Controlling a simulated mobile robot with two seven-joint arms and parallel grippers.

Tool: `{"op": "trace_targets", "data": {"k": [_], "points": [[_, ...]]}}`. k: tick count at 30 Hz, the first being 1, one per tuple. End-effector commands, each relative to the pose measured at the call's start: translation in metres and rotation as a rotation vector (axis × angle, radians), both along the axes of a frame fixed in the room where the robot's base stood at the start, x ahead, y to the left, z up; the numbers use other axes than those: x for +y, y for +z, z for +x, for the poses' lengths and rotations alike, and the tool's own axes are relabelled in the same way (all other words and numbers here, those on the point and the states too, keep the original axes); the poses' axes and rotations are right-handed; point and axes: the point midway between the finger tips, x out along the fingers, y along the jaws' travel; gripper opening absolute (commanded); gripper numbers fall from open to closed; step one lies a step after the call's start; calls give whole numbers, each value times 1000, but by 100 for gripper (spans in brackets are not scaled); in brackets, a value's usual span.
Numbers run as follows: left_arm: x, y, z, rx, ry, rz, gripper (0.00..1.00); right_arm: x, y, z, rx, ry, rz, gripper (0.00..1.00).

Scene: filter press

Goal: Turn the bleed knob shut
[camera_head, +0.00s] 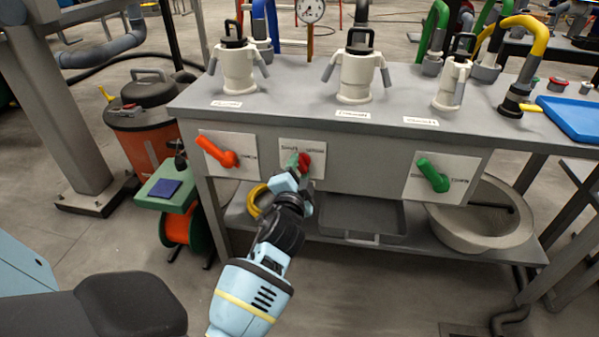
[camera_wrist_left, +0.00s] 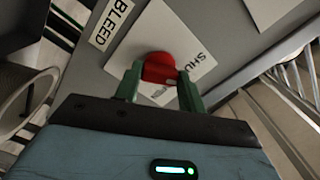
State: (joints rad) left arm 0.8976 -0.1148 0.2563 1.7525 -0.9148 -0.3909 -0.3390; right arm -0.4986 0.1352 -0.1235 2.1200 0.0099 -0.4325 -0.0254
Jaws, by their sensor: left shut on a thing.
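The red bleed knob (camera_head: 305,160) sits on a white plate (camera_head: 316,146) in the middle of the bench's front panel. The plate carries printed words, one of which starts with "SHU". In the left wrist view the red knob (camera_wrist_left: 158,68) is between the two green fingers, and a "BLEED" label (camera_wrist_left: 111,22) is above the plate. My left gripper (camera_head: 298,164) reaches up to the panel and is shut on the red knob. In the left wrist view the gripper (camera_wrist_left: 158,80) has one finger on each side of it. My right gripper is not in view.
An orange lever (camera_head: 217,152) is left of the knob and a green lever (camera_head: 434,175) is right. Several white filter housings (camera_head: 357,72) stand on the bench top. Below are a grey tray (camera_head: 362,222) and a round basin (camera_head: 482,225).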

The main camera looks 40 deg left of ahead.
Motion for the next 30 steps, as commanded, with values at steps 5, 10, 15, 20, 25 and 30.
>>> {"op": "trace_targets", "data": {"k": [5,10,15,20,25,30], "points": [[0,-1,0,-65,1,-110,17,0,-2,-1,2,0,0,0],[0,-1,0,-110,2,-185,17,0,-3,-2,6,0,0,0],[0,-1,0,-138,1,-229,17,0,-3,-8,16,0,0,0],[0,-1,0,-149,0,-246,17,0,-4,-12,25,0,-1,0],[0,-1,0,-153,0,-252,17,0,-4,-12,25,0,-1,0],[0,-1,0,-154,0,-253,17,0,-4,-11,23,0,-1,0]]}}
